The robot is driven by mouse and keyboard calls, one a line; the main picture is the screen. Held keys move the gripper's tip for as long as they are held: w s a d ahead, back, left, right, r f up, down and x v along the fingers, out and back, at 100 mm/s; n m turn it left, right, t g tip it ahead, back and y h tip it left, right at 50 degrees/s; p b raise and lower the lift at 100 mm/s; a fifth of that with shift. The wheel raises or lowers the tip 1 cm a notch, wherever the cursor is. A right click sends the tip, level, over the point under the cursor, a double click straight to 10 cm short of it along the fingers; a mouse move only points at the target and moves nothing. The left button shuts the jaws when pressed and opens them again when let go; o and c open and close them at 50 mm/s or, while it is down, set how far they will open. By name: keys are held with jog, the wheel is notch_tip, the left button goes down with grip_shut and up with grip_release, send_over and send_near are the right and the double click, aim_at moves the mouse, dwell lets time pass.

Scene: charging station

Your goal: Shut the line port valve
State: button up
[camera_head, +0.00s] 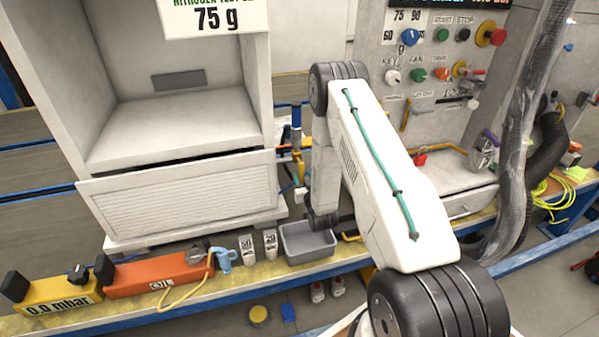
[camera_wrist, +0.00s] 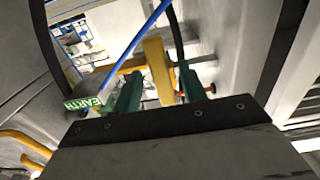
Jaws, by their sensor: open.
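In the wrist view my gripper (camera_wrist: 162,90) is open, with its green fingers apart. An upright yellow bar (camera_wrist: 157,66) shows between the fingers; I cannot tell whether it is within their reach or farther off. Small orange-red ends (camera_wrist: 209,88) show close to the right finger. No label names the line port valve, and I cannot tell which of these parts it is. In the head view yellow and blue pipework (camera_head: 297,150) sits in the gap between the white cabinet and the control panel. My arm hides much of that area, and my fingers are not clear there.
A green EARTH label (camera_wrist: 90,101) and a blue hose (camera_wrist: 125,52) lie left of the fingers. A thick grey hose (camera_head: 532,120) hangs at the right.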

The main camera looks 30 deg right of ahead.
aim_at(302, 175)
jog(key=shift+x, duration=2)
grip_shut()
